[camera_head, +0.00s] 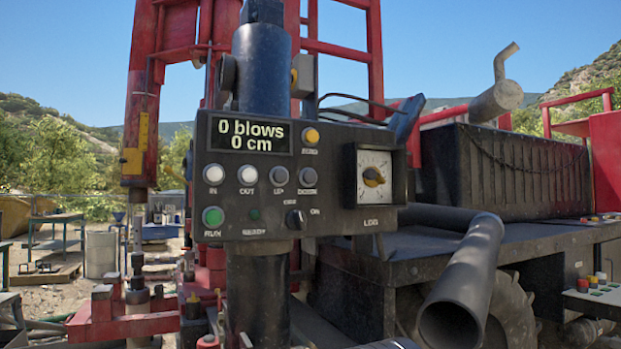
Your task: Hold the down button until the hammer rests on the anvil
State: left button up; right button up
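The dark control box (225,150) faces me on a thick dark post. Its display (250,136) reads "0 blows" and "0 cm". A row of round buttons sits below: two white ones, then two grey ones. The rightmost grey one appears to be labelled DOWN (308,177), left of it is the up button (279,177). At the left, a vertical rod assembly (137,262) stands under the red mast (143,100). I cannot clearly tell which part is the hammer and which the anvil. Neither gripper is in view.
The box also has a yellow button (311,135), a lit green run button (213,217), a dark ready lamp (253,215), a black switch (296,219) and a dial (374,177). A large dark pipe (468,275) juts forward right of the box.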

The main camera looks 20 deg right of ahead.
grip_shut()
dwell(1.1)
